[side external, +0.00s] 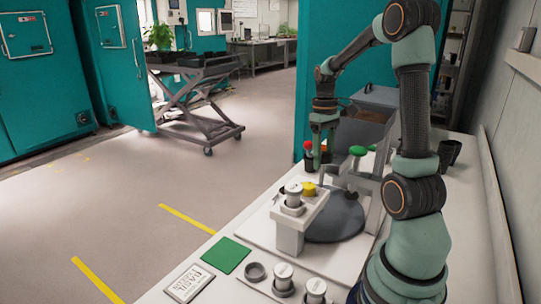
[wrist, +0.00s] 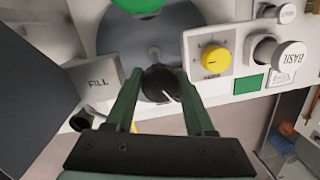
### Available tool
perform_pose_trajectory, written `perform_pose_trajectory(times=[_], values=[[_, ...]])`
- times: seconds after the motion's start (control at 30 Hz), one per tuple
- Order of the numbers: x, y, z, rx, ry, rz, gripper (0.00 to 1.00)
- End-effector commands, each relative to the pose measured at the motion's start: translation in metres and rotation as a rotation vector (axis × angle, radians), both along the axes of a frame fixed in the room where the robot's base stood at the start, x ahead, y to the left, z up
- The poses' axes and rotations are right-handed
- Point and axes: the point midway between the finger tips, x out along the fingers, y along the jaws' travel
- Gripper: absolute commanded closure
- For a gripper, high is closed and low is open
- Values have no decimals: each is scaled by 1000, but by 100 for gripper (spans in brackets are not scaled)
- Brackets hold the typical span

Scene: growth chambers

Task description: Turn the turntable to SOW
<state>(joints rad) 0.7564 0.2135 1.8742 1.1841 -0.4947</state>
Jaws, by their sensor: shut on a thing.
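The turntable is a grey disc (side external: 338,218) on the white bench in the side view; it also shows in the wrist view (wrist: 185,22). In the wrist view a black round knob (wrist: 160,84) with a white pointer line sits at the disc's near side. My gripper (wrist: 161,80) has its two green fingers on either side of this knob and is shut on it. In the side view my gripper (side external: 317,168) points down behind the yellow knob. A grey plate marked FILL (wrist: 99,83) stands left of the fingers. No SOW label is readable.
A yellow knob (wrist: 215,58) on a white block is right of my gripper. A BASIL jar (wrist: 290,55) is farther right. A green-topped part (side external: 357,151) stands behind the disc. A green square (side external: 225,255) and white-lidded jars (side external: 284,272) are on the front bench.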

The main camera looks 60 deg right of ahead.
Motion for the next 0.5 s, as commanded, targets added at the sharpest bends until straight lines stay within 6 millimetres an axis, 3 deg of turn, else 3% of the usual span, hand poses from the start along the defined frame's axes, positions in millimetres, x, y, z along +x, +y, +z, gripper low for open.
perform_pose_trajectory(times=[0.23, 0.5], values=[[0, 0, 0, 3, -5, 47, 77], [0, 0, 1, 27, -39, 371, 76]])
